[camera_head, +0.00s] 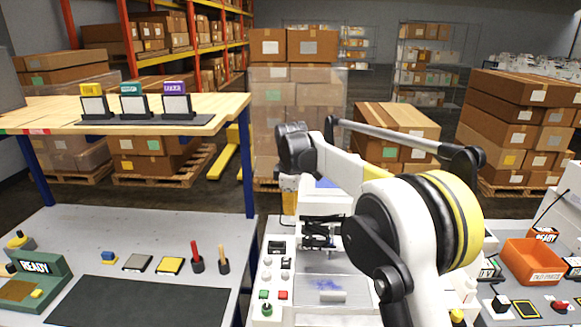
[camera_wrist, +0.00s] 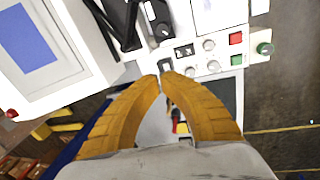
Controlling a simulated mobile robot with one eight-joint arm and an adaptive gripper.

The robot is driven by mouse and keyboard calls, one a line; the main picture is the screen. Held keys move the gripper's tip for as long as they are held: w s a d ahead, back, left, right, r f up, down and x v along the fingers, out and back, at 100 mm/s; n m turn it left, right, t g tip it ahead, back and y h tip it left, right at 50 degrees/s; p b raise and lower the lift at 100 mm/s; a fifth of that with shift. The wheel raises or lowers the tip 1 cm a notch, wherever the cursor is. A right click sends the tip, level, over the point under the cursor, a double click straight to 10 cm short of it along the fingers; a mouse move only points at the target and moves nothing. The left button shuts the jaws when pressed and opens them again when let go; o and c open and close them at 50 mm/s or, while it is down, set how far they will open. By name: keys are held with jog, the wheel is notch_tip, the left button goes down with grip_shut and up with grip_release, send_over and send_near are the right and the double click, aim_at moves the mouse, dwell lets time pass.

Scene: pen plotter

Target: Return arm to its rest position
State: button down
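My gripper (camera_wrist: 161,77) shows in the wrist view with its two orange fingers curved together and the tips meeting or almost meeting. I see nothing held between them. It points down over the white pen plotter's control panel (camera_wrist: 205,50), which has grey knobs, a red button and a green button. In the head view my arm reaches forward over the pen plotter (camera_head: 345,312), bent at the elbow. The gripper (camera_head: 289,213) hangs below the wrist, above the back left of the machine. My arm hides part of the plotter.
A grey bench (camera_head: 60,225) with a black mat (camera_head: 140,302), small blocks and red and orange pegs stands at left. A wooden shelf (camera_head: 225,108) above it holds several small cards. An orange bin (camera_head: 530,262) is at right. Stacked boxes stand behind.

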jog(key=s+d+r+m+t+b, duration=0.1)
jog(key=s+d+r+m+b, duration=0.2)
jog(key=s+d, duration=0.55)
jog(key=s+d+r+m+t+b, duration=0.1)
jog(key=s+d+r+m+b, duration=0.3)
jog(key=s, duration=0.7)
jog(key=s+d+f+m+t+b, duration=0.1)
jog(key=s+d+f+m+b, duration=0.1)
jog(key=s+d+f+m, duration=0.2)
jog(key=s+d+f+m+t+b, duration=0.1)
jog(key=s+f+m, duration=0.4)
jog(key=s+f, duration=0.6)
jog(key=s+d+t, duration=0.1)
jog(key=s+d, duration=0.1)
jog(key=s, duration=0.3)
jog(key=shift+s+d+f+b, duration=0.15)
jog(key=shift+d+b, duration=0.2)
jog(key=shift+d, duration=0.05)
